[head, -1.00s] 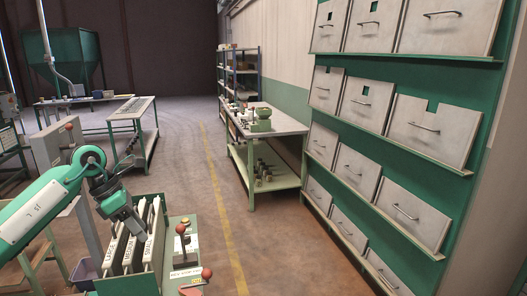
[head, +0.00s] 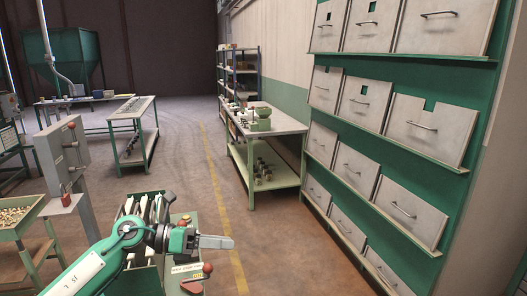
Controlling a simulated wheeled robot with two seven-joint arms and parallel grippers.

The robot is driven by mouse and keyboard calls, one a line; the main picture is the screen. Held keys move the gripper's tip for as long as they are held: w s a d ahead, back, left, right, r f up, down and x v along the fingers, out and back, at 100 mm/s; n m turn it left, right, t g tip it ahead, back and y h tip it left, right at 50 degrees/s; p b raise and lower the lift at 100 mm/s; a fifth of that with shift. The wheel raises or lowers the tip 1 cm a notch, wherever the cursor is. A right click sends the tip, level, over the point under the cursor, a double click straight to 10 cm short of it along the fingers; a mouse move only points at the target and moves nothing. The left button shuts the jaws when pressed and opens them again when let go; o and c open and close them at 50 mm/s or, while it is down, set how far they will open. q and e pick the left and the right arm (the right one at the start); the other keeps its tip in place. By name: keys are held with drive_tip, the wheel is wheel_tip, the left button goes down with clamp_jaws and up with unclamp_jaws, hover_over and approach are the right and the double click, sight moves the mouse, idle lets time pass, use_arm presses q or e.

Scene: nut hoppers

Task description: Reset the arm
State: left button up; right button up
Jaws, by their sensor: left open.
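My left arm comes in from the bottom left. Its gripper (head: 222,242) points to the right in the lower middle of the head view, in front of a green rack (head: 133,268) of upright white plates. The jaws are seen from the side, open, and I see nothing held between them. The arm hides part of the rack and its plates. My right gripper is not in view.
Beside the rack, a panel carries levers with red knobs (head: 208,268). A tray of nuts (head: 14,217) and a grey control box (head: 62,150) stand at the left. A green bench (head: 285,124) and a wall of grey hopper drawers (head: 425,128) are beyond. The floor between is clear.

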use_arm(q)
drive_tip(key=s+a+f+m+t+y, duration=0.4)
drive_tip(key=a+f+m+t+y, duration=0.3)
drive_tip(key=m, duration=1.1)
drive_tip(key=s+a+f+m+t+y, duration=0.35)
drive_tip(key=f+m+t+y, duration=0.4)
drive_tip(key=m, duration=0.95)
drive_tip(key=s+a+f+n+g, duration=0.1)
drive_tip(key=s+f+n+g, duration=0.2)
drive_tip(key=s+f+g, duration=0.75)
drive_tip(key=s+a+f+n+g, duration=0.2)
drive_tip(key=s+f+n+g, duration=0.3)
drive_tip(key=s, duration=1)
wheel_tip(320, 180, down, 29)
drive_tip(key=s+m+t+p, duration=0.1)
drive_tip(key=m+p, duration=0.1)
drive_tip(key=p, duration=0.2)
drive_tip(key=s+a+f+g+y+p, duration=0.1)
drive_tip(key=s+a+f+p, duration=0.1)
drive_tip(key=s+f, duration=1.4)
drive_tip(key=s+a, duration=0.1)
drive_tip(key=s, duration=0.1)
drive_tip(key=shift+s, duration=0.3)
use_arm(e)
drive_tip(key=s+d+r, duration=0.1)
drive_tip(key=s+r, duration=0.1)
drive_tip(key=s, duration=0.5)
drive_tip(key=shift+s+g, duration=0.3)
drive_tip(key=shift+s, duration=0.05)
